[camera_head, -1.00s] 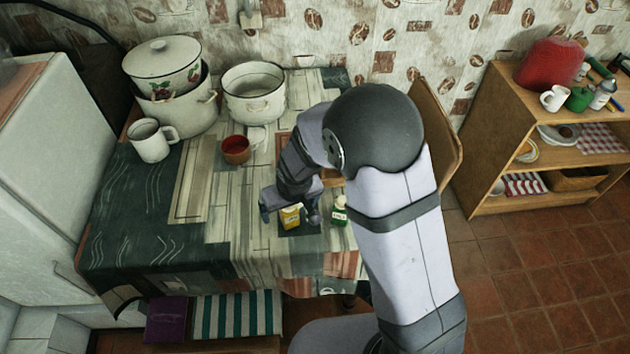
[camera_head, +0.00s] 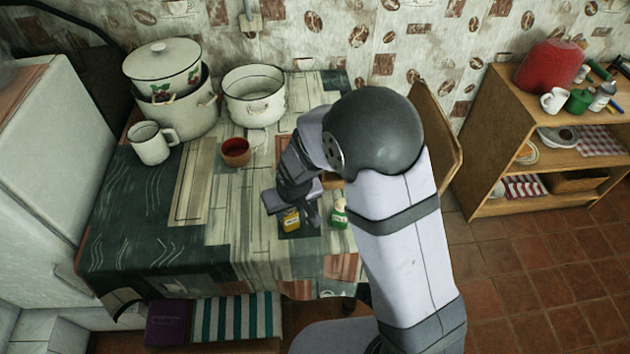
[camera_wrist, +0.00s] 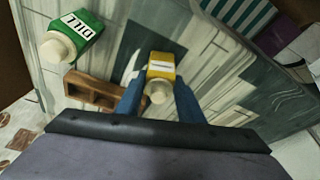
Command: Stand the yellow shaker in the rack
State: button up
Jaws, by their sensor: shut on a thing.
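The yellow shaker (camera_head: 291,220) with a pale cap is at the table's front, under my gripper (camera_head: 291,209). In the wrist view the shaker (camera_wrist: 161,67) sits between the blue fingers of my gripper (camera_wrist: 160,89), which are shut on it. Its cap faces the wrist camera. I cannot tell whether its base touches the table. The brown wooden rack (camera_wrist: 97,91), with open compartments, shows at the left in the wrist view, apart from the shaker. In the head view my arm hides most of the rack.
A green shaker labelled DILL (camera_wrist: 78,38) is close by; it also shows right of my gripper in the head view (camera_head: 340,216). A red-brown cup (camera_head: 236,152), a white mug (camera_head: 150,143) and enamel pots (camera_head: 254,100) stand farther back. The table's left front is clear.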

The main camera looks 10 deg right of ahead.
jog(key=shift+r, duration=0.1)
jog(key=shift+r+p, duration=1.9)
jog(key=shift+r, duration=0.25)
jog(key=shift+w+d+r+p, duration=0.1)
jog(key=shift+d+r+p, duration=0.15)
jog(key=shift+d+p, duration=0.2)
jog(key=w+d+r+m+p, duration=0.1)
jog(key=w+d+p, duration=0.1)
jog(key=w, duration=0.4)
jog(key=w+d+r+m+h+p, duration=0.1)
jog(key=w+d+r+m+p, duration=0.1)
jog(key=w+d, duration=0.2)
jog(key=w, duration=0.3)
jog(key=shift+w+d+r, duration=0.2)
jog(key=shift+w+d, duration=0.05)
jog(key=shift+w, duration=0.05)
jog(key=shift+f, duration=0.15)
